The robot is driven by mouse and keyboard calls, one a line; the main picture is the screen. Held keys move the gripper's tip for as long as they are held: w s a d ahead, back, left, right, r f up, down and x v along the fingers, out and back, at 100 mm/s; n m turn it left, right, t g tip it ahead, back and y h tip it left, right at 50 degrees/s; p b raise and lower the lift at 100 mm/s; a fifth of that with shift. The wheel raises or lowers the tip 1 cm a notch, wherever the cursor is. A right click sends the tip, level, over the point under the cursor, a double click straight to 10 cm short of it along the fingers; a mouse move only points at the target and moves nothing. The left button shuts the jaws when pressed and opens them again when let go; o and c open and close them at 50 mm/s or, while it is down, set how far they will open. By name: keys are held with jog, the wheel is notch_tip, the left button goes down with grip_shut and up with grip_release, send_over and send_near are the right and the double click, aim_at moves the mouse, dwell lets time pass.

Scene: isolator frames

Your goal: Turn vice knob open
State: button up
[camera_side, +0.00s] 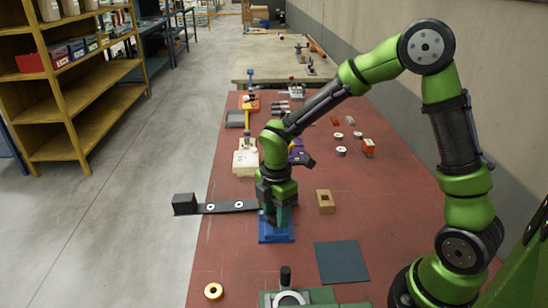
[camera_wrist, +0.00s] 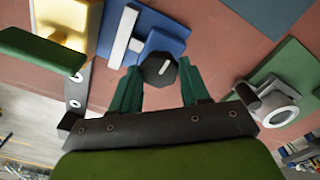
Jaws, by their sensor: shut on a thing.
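The vice has a blue base (camera_side: 277,236) and stands on the red table below my gripper (camera_side: 277,212) in the side view. Its blue body (camera_wrist: 168,42) and a pale T-shaped part (camera_wrist: 122,40) show in the wrist view. The dark, faceted vice knob (camera_wrist: 159,68) with a light mark on its face lies between the tips of my gripper's teal fingers (camera_wrist: 158,84). My gripper is shut on the knob, with one finger on each side. In the side view the fingers and wrist hide the knob.
A black bar ending in a dark block (camera_side: 184,204) reaches left from the vice past the table edge. A wooden block (camera_side: 325,202) stands to the right. A dark plate (camera_side: 341,262), a brass ring (camera_side: 213,291) and a green fixture (camera_side: 325,296) lie nearer the camera.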

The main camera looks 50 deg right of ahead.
aim_at(274, 216)
jog(key=shift+r+n, duration=0.1)
jog(key=shift+n, duration=0.2)
jog(key=o, duration=1.1)
jog(key=shift+c, duration=0.2)
notch_tip(274, 216, up, 17)
jog(key=s+d+r+m+t+y, duration=0.1)
jog(key=s+m+t, duration=0.6)
jog(key=s+m, duration=0.7)
jog(key=d+m+y, duration=0.1)
jog(key=m, duration=0.6)
jog(key=shift+r, duration=0.35)
